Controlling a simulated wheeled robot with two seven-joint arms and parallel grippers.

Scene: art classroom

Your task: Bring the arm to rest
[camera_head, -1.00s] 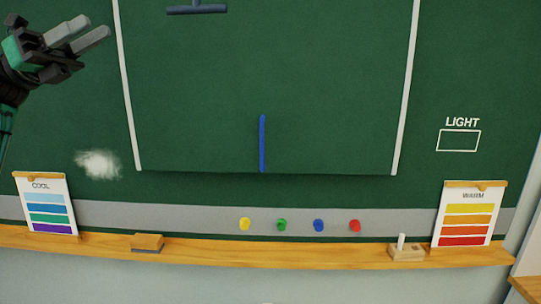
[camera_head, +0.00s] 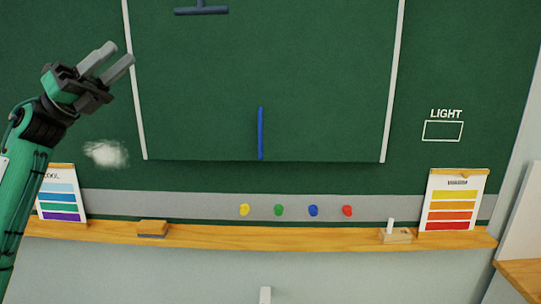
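My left gripper (camera_head: 115,61) is at the upper left of the head view, in front of the green chalkboard (camera_head: 330,90). Its two grey fingers point up and to the right. There is a gap between them and nothing shows in it. My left arm (camera_head: 22,190) comes up from the lower left edge and covers part of the cool colour card (camera_head: 62,200). My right gripper is not in the picture; a small pale piece shows at the bottom edge and I cannot tell what it is.
A wooden ledge (camera_head: 270,238) runs below the board. On it are an eraser (camera_head: 153,229), a chalk holder (camera_head: 396,236) and the warm colour card (camera_head: 453,205). Coloured magnets (camera_head: 279,210) sit on the grey strip. A white smudge (camera_head: 105,153) marks the board.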

